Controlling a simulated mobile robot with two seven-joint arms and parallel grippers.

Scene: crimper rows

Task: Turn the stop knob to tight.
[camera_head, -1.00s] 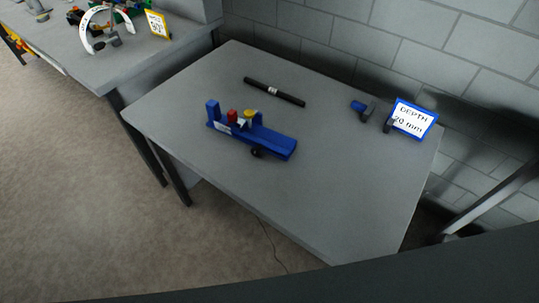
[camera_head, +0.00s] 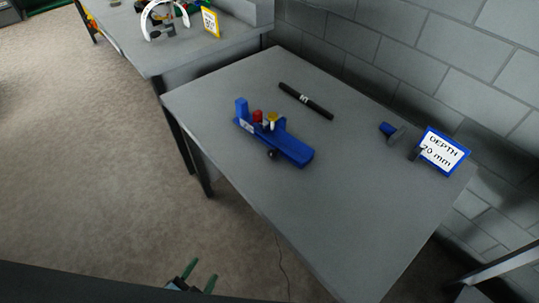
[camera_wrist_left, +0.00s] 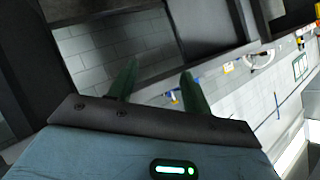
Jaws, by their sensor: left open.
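A blue fixture (camera_head: 285,145) lies on the grey table, with an upright post at its left end. A small black knob (camera_head: 272,155) sticks out of its near side; its setting is too small to read. A red-topped piece (camera_head: 257,116) and a yellow-topped piece (camera_head: 272,118) stand on the fixture. My left gripper (camera_head: 202,271) is low at the bottom edge, in front of the table and well apart from the fixture. Its green fingers are open and empty, also in the left wrist view (camera_wrist_left: 158,70). My right gripper is not in view.
A black rod (camera_head: 306,100) lies behind the fixture. A blue-and-grey tool (camera_head: 390,131) and a sign reading "DEPTH 20 mm" (camera_head: 443,152) stand at the right by the block wall. Another bench (camera_head: 185,50) is at upper left. The table's near right is clear.

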